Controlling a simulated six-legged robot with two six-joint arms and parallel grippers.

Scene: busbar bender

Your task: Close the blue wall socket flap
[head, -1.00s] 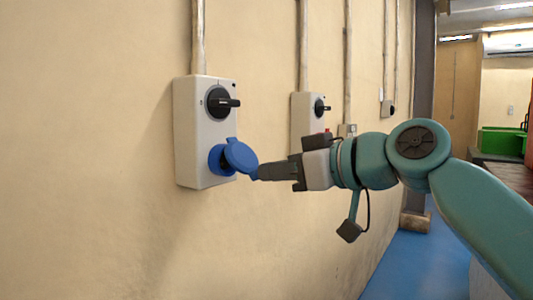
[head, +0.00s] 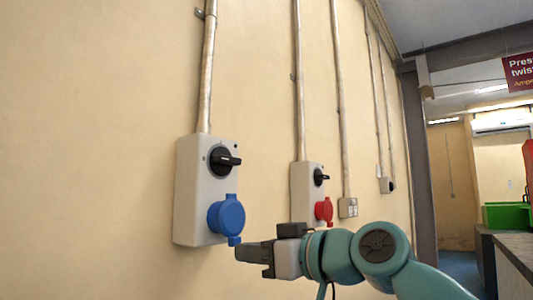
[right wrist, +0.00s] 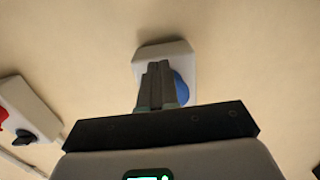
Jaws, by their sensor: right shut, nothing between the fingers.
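The blue wall socket flap (head: 227,215) sits on the lower part of a grey-white switch box (head: 190,192) on the wall. In the head view the flap lies flat over the socket, with a small tab at its lower edge. My right gripper (head: 240,251) is shut and empty, just below and right of the flap; I cannot tell whether it touches the tab. In the right wrist view the shut fingers (right wrist: 157,80) point at the box, and part of the blue flap (right wrist: 181,88) shows beside them. My left gripper is not in view.
A second box (head: 302,190) with a red socket flap (head: 323,209) is on the wall to the right, behind my right gripper. A small wall outlet (head: 348,208) lies beyond it. Pipes run up the wall. A counter (head: 515,250) stands at far right.

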